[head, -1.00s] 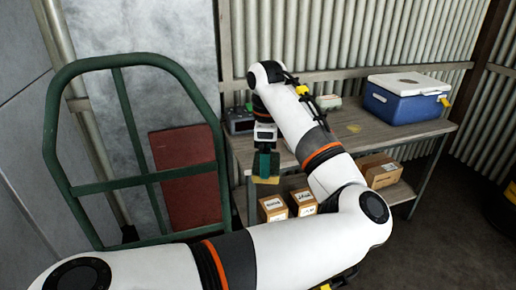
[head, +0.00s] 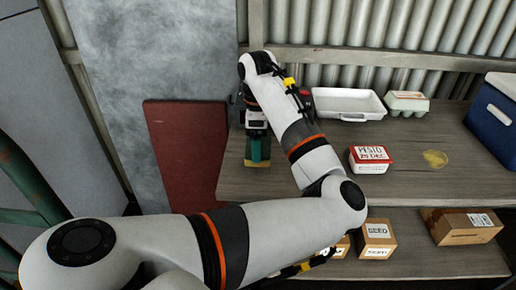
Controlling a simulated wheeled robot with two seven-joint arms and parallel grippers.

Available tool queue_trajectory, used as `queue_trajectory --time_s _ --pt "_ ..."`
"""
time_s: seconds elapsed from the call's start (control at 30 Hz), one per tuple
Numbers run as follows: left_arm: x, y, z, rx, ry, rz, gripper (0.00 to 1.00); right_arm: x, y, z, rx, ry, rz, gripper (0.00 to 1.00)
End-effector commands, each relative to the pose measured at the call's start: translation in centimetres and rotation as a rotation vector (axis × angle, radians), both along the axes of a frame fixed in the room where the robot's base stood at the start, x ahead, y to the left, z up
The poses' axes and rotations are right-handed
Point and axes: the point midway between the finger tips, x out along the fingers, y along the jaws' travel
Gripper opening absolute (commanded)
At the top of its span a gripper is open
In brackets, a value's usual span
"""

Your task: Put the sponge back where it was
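My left gripper (head: 258,152) points down at the left end of the workbench (head: 320,183), near its front edge. Its fingers look dark green and close around a small yellowish block, the sponge (head: 257,164), which shows only a little at the fingertips. I cannot tell whether the sponge touches the bench top. A flat yellow patch (head: 435,159) lies on the bench at right. My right gripper is not in view.
Cardboard boxes (head: 376,238) sit on the lower shelf. A red board (head: 187,155) leans at left. Bare bench lies around the yellow patch.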

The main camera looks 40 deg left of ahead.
Motion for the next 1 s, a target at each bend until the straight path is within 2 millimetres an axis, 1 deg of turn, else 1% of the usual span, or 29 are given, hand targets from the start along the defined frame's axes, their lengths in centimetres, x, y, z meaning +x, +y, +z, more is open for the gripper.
queue_trajectory --time_s 0.13,0.33,0.6,0.9,0.93,1.0 --pt "0.0 0.0 -1.2 -0.001 0.001 -0.001 0.64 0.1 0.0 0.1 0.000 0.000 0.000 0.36" --pt "-0.1 0.0 -3.8 -0.001 0.001 0.000 0.64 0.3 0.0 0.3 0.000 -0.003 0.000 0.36" --pt "0.0 0.0 -4.0 0.000 -0.001 0.000 0.64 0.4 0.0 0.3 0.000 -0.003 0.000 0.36" --pt "0.0 0.0 -4.2 0.000 -0.001 0.000 0.64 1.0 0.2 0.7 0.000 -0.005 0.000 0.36" --pt "0.0 0.0 -4.2 0.000 -0.001 0.000 0.86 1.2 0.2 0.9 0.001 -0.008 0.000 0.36" --pt "0.0 0.0 -4.2 0.000 -0.001 0.000 0.98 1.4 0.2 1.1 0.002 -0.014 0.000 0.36"
